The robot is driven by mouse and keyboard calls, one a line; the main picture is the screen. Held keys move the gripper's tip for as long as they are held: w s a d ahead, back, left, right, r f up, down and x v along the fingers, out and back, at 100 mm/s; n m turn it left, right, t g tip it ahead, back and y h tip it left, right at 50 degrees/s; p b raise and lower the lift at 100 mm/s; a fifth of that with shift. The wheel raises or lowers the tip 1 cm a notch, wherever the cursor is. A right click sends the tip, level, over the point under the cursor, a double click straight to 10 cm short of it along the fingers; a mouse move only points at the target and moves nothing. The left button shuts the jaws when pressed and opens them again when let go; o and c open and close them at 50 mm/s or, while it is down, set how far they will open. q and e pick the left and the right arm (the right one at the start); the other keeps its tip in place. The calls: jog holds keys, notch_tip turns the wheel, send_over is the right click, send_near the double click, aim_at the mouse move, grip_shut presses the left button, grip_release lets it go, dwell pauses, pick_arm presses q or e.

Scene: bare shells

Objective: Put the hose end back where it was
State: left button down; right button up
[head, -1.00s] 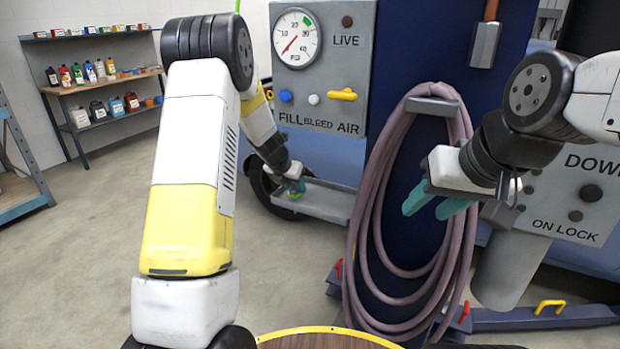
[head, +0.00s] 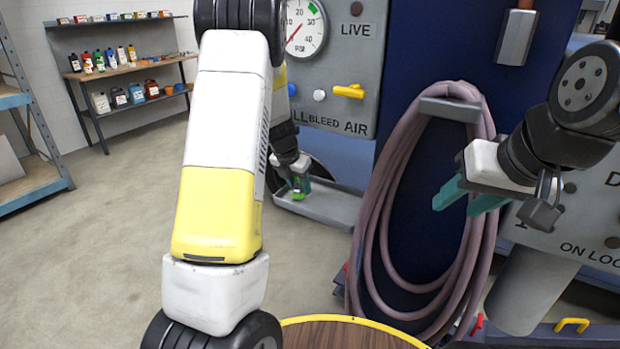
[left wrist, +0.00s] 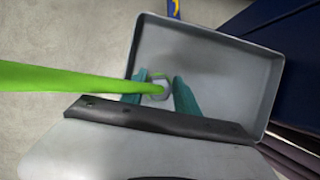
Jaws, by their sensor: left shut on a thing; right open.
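My left gripper (head: 299,190) is low over the left end of a grey tray (head: 335,208) on the front of the machine. It is shut on the green hose end (left wrist: 158,87). In the left wrist view the bright green hose (left wrist: 60,77) runs in from the left to a pale grey fitting between the teal fingers. The tray (left wrist: 215,70) lies beneath; I cannot tell whether the hose end touches it. In the head view the hose end is small and partly hidden by the gripper. My right gripper (head: 462,200) is open and empty in front of the coiled mauve hose.
The mauve hose (head: 375,215) hangs coiled on a grey hook (head: 450,108) on the dark blue panel. Above the tray is a grey panel with a gauge (head: 304,27) and a yellow lever (head: 348,91). A round wooden top (head: 345,335) is in front. Shelves stand left; the floor between is clear.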

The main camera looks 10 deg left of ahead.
pick_arm(q)
jog(key=shift+d+f, duration=0.1)
jog(key=shift+d, duration=0.15)
jog(key=shift+f, duration=0.15)
jog(key=c, duration=0.9)
grip_release()
